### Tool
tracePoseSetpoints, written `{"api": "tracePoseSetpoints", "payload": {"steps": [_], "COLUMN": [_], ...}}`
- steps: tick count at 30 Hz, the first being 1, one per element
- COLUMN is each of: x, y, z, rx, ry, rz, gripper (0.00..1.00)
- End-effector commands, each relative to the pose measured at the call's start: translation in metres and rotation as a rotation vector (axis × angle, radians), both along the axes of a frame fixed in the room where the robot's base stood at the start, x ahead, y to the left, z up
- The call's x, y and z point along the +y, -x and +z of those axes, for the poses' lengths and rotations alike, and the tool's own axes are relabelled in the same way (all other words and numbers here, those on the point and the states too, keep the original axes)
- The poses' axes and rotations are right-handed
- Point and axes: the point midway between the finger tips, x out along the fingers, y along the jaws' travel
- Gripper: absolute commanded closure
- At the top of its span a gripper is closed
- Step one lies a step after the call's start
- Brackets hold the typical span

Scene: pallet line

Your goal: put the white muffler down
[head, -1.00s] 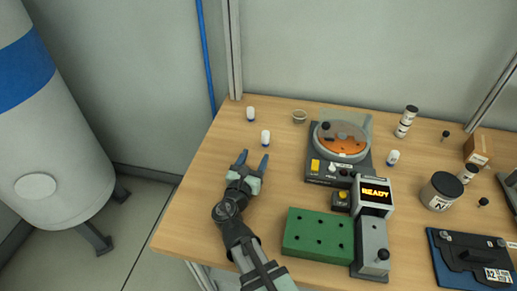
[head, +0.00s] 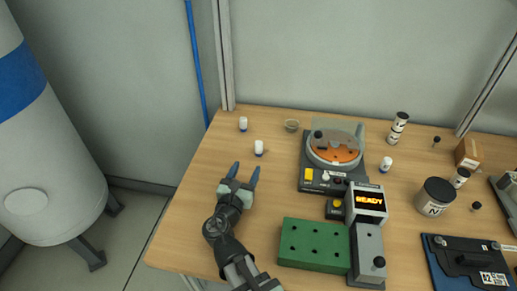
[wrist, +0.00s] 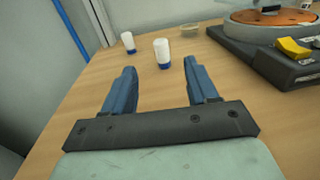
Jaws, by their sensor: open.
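Several small white cylinders with blue bases, which look like the mufflers, stand upright on the wooden table. One (head: 259,148) is just beyond my gripper's fingertips, and it also shows in the wrist view (wrist: 162,53). Another (head: 243,124) stands farther back and also shows in the wrist view (wrist: 128,42). A third (head: 385,164) stands right of the round orange device. My gripper (head: 245,169) is open with nothing between its blue fingers, low over the left part of the table. The wrist view also shows the gripper (wrist: 161,70), apart from both cylinders.
A green block with holes (head: 314,245) and a READY display unit (head: 368,203) stand right of my arm. Jars and a box fill the right side. The table's left strip is clear.

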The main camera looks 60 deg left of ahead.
Motion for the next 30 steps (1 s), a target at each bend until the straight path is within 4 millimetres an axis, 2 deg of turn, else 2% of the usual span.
{"api": "tracePoseSetpoints", "payload": {"steps": [4, 13, 15, 27, 30], "x": [-0.001, 0.0, 0.007, 0.005, 0.007], "y": [0.0, 0.0, 0.002, 0.001, -0.001], "z": [0.021, 0.047, 0.044, 0.0, -0.005], "rx": [0.0, -0.001, -0.001, 0.0, -0.001], "ry": [-0.004, -0.002, 0.001, 0.002, 0.001], "rz": [0.0, 0.001, 0.002, 0.001, 0.001], "gripper": [0.42, 0.42, 0.42, 0.42, 0.42]}}
